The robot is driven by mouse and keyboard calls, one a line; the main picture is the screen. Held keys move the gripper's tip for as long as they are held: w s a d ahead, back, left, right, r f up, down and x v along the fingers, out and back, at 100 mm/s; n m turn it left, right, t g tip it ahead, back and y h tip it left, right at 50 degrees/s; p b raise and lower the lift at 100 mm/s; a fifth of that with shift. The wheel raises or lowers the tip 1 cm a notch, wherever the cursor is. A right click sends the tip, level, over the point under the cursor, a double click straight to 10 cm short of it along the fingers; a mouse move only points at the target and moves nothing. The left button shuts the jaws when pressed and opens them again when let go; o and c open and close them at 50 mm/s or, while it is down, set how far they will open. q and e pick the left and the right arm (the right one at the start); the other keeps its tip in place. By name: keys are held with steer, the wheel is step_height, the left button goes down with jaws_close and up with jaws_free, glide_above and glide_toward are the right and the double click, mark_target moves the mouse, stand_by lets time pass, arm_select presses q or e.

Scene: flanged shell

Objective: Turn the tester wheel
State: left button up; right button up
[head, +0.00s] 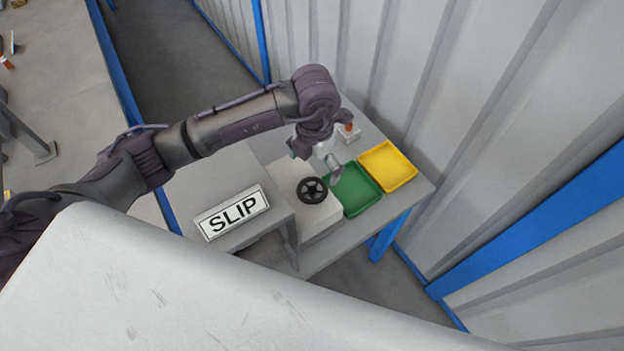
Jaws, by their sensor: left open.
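The tester wheel (312,190) is a small black spoked handwheel. It lies flat on top of a pale box-shaped tester (318,217) on the grey table. My left arm reaches in from the left, and my left gripper (335,172) hangs just behind and to the right of the wheel, near the green tray. The gripper is open and appears apart from the wheel. Its fingers are small in the picture and partly hidden by the wrist. My right gripper does not show.
A green tray (353,206) and a yellow tray (403,178) stand right of the tester. A small item with an orange top (349,128) is behind. A corrugated grey wall (500,130) closes off the right side.

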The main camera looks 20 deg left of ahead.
mark_target(312, 190)
arm_select(q)
steer(key=f+p, duration=0.1)
steer(key=f, duration=0.3)
steer(key=f+p, duration=0.1)
steer(key=f, duration=0.3)
steer(key=shift+a+f, duration=0.2)
steer(key=shift+f, duration=0.15)
steer(key=shift+w+f, duration=0.1)
steer(key=shift+f, duration=0.2)
steer(key=shift+a, duration=0.1)
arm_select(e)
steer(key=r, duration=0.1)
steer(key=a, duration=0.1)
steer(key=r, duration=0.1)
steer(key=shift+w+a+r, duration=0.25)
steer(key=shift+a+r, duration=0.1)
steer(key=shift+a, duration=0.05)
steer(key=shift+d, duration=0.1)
arm_select(q)
steer(key=c, duration=1.2)
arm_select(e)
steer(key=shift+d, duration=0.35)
